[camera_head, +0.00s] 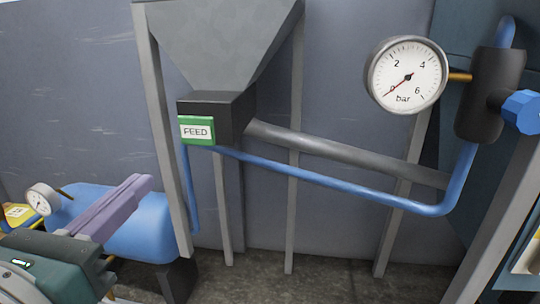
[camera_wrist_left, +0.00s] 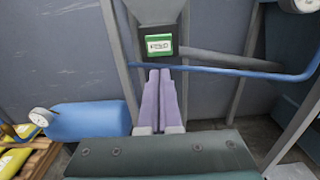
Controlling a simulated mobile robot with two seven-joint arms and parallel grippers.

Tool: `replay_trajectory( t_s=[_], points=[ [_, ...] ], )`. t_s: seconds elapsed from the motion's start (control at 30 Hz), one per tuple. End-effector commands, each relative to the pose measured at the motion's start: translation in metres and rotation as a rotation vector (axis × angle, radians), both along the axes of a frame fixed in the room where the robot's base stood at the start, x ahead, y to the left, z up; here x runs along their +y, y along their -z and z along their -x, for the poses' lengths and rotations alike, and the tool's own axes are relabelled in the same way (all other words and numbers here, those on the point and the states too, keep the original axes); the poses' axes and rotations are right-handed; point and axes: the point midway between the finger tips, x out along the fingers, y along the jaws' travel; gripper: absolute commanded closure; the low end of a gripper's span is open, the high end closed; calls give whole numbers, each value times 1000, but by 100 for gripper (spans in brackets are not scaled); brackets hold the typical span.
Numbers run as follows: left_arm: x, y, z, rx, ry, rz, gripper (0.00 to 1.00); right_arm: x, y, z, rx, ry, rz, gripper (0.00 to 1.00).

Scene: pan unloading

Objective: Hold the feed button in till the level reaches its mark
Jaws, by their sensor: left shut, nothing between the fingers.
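A green-framed plate reading FEED (camera_head: 197,131) is on the dark outlet box (camera_head: 234,112) under a grey hopper (camera_head: 218,38). The plate also shows in the left wrist view (camera_wrist_left: 159,45). I cannot tell whether the plate itself is the button or its label. No level scale or mark is clearly seen. My left gripper (camera_head: 145,180) has long pale-purple fingers, shut and empty. It is apart from the plate, to its lower left in the head view. In the left wrist view the fingertips (camera_wrist_left: 160,72) point up just below the plate. My right gripper is not in view.
A round bar gauge (camera_head: 407,75) at upper right has its red needle at the low end. A blue pipe (camera_head: 330,184) and a grey tube (camera_head: 340,150) slope rightward. Grey hopper legs (camera_head: 163,130) stand nearby. A blue tank (camera_head: 140,225) lies at lower left.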

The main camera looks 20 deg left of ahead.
Motion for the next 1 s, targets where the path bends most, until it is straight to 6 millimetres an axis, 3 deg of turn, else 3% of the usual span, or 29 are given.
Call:
replay_trajectory(
  t_s=[0.47, 1.0],
  points=[
    [2, -1, -7, 1, 0, -5, 100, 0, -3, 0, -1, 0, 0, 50],
    [26, -1, -108, -2, 0, -4, 100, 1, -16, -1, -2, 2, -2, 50]
  ],
)
